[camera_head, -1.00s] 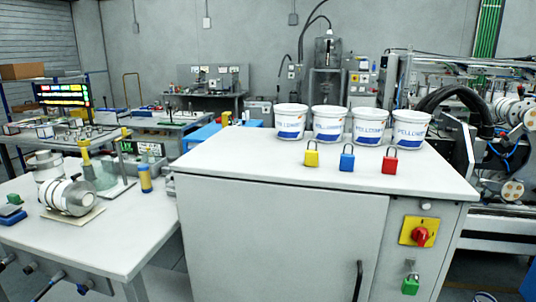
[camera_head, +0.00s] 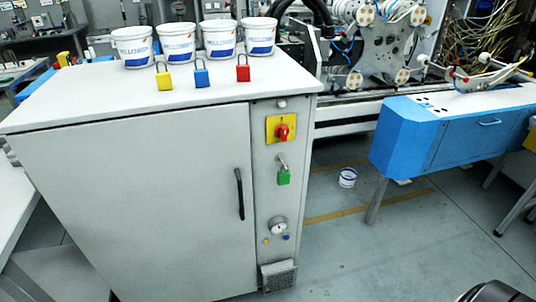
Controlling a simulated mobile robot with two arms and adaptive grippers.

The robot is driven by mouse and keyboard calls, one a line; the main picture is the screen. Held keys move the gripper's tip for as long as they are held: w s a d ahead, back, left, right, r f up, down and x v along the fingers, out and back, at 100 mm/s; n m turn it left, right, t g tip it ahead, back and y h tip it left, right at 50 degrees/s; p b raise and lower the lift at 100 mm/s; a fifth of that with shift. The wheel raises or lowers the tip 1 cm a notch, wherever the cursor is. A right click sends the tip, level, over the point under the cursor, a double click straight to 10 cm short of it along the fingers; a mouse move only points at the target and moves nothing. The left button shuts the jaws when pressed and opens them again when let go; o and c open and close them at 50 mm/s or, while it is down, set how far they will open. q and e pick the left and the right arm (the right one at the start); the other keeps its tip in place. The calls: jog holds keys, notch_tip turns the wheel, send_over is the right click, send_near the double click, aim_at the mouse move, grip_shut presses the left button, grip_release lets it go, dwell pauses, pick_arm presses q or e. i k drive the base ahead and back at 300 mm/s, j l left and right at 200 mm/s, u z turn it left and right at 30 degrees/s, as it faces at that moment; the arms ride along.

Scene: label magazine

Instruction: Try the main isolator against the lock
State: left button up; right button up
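The main isolator (camera_head: 283,132) is a red rotary handle on a yellow square plate, on the narrow right-hand panel of the grey cabinet's front. A green padlock (camera_head: 284,178) hangs below it by a metal shackle. The padlock's body is apart from the yellow plate; I cannot tell what exactly the shackle passes through.
Yellow (camera_head: 164,80), blue (camera_head: 201,77) and red (camera_head: 243,72) padlocks stand on the cabinet top (camera_head: 120,92), before several white tubs. A black door handle (camera_head: 239,194) is left of the panel.

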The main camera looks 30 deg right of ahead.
aim_at(283, 131)
jog(key=k+l, duration=1.1)
jog(key=i+l+u, duration=0.2)
jog(key=i+l, duration=0.25)
jog(key=l, duration=0.15)
jog(key=i+l+u, duration=0.15)
jog(key=l, duration=0.2)
jog(key=i+l+u, duration=0.1)
jog(key=l, duration=0.25)
jog(key=i+l+u, duration=0.1)
jog(key=i+l, duration=0.2)
jog(key=l, duration=0.1)
